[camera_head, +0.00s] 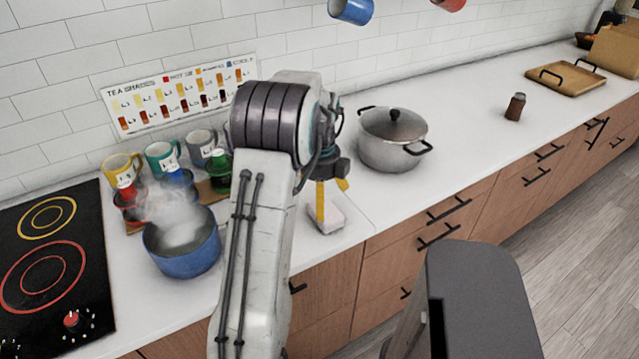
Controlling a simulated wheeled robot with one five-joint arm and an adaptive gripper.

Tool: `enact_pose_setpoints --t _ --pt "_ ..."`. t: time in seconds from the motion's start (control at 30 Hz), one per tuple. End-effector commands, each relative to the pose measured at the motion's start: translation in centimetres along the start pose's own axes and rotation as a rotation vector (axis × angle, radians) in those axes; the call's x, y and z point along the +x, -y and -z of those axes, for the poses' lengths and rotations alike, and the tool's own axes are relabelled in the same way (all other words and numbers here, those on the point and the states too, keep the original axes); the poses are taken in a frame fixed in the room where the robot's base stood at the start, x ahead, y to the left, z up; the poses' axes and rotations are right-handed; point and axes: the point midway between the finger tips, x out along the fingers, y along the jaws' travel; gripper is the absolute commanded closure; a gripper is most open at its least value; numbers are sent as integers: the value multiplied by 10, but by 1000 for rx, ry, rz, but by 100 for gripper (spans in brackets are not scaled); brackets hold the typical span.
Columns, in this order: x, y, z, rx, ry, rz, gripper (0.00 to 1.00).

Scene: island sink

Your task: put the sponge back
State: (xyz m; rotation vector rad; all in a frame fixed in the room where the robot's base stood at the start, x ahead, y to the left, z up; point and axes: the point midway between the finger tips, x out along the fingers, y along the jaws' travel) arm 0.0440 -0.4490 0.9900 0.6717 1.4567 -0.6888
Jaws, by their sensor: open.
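A small pale block, which looks like the sponge (333,218), lies on the white counter near its front edge, right of the blue pot. My gripper (331,206) is over it with its yellow fingers pointing down. The fingers are apart. One finger crosses in front of the block and hides part of it. I cannot tell whether the fingers touch it. My arm hides the counter to the left of the block. No sponge holder can be made out.
A steaming blue pot (182,257) stands beside the black cooktop (52,275). Several mugs and a green bottle (220,172) stand behind it. A lidded grey pot (392,150) is right of my gripper. A brown jar (515,107) and wooden tray (565,80) are farther right, with clear counter between.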

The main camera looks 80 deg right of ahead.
Motion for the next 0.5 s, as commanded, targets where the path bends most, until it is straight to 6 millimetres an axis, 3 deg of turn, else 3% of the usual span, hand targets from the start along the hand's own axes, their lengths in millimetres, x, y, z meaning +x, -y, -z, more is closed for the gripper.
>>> enact_pose_setpoints --t 0.3,0.5 --pt "-44 0 -1 0 3 3 0" --pt "-62 0 -1 0 2 1 0"
